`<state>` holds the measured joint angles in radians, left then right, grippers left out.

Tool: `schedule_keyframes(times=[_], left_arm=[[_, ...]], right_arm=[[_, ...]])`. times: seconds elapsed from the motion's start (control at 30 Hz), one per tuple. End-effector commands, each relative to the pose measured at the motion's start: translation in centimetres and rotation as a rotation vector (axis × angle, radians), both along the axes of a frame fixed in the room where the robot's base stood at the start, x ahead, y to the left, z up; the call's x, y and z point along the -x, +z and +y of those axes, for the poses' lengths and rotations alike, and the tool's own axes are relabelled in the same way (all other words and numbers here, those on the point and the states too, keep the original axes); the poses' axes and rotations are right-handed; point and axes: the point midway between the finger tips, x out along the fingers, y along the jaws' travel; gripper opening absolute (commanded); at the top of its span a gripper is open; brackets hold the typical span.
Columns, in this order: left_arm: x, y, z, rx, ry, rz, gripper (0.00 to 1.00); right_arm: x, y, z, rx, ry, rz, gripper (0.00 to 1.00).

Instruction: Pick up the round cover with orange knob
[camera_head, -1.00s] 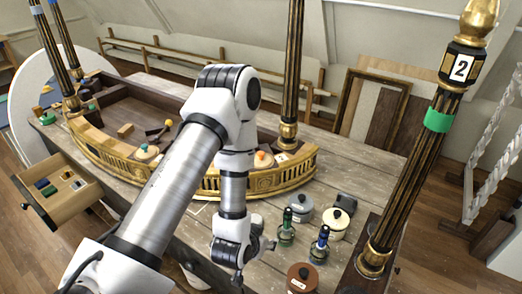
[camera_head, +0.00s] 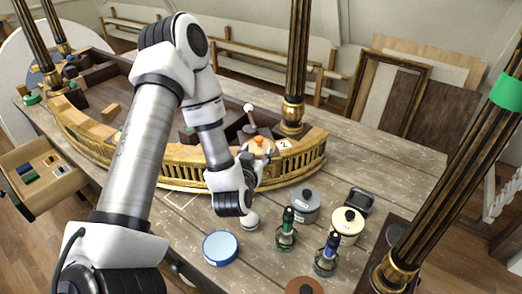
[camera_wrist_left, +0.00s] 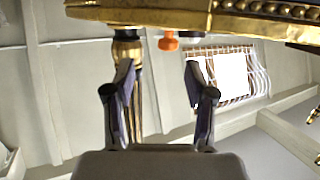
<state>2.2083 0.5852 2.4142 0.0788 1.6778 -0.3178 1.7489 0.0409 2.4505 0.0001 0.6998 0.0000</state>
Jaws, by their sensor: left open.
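The round cover with the orange knob (camera_head: 258,147) sits on the curved gilt console (camera_head: 170,160), behind its front railing. In the left wrist view, the orange knob (camera_wrist_left: 168,42) shows near the top, beyond the gap between the fingers and left of the right-hand finger. The pale body of the cover is mostly hidden there by the gilt edge (camera_wrist_left: 200,17). My left gripper (camera_head: 258,169) is just in front of the cover in the head view. It also shows in the left wrist view (camera_wrist_left: 158,75), open, with nothing between its fingers. The right gripper is out of view.
On the table in front stand a blue-topped round tin (camera_head: 220,248), a grey pot (camera_head: 305,206), a cream pot (camera_head: 347,226), and green (camera_head: 287,230) and blue (camera_head: 327,255) handled tools. A white-tipped lever (camera_head: 249,110) rises behind the cover. A dark column (camera_head: 297,60) stands right.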

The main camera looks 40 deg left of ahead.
Motion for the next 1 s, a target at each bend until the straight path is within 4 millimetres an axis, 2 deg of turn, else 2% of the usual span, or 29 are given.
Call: schedule_keyframes(times=[0.33, 0.47, 0.67, 0.73, 0.83, 1.0], left_arm=[[-4.2, 0.5, 3.4, -0.001, 0.002, 0.001, 0.55], [-5.7, -0.4, 4.1, -0.001, 0.0, 0.002, 0.55], [-5.9, -0.7, 4.2, 0.001, 0.0, 0.002, 0.55], [-5.9, -0.7, 4.2, 0.001, 0.0, 0.002, 0.37], [-5.9, -0.7, 4.2, 0.001, 0.0, 0.002, 0.02], [-5.9, -0.7, 4.2, 0.0, 0.0, 0.001, 0.0]], right_arm=[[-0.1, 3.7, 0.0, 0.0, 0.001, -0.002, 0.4], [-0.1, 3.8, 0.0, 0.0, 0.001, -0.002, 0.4], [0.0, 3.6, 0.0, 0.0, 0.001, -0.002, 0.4], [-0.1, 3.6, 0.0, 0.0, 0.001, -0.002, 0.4], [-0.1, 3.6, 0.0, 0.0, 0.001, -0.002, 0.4], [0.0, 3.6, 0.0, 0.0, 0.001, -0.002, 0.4]])
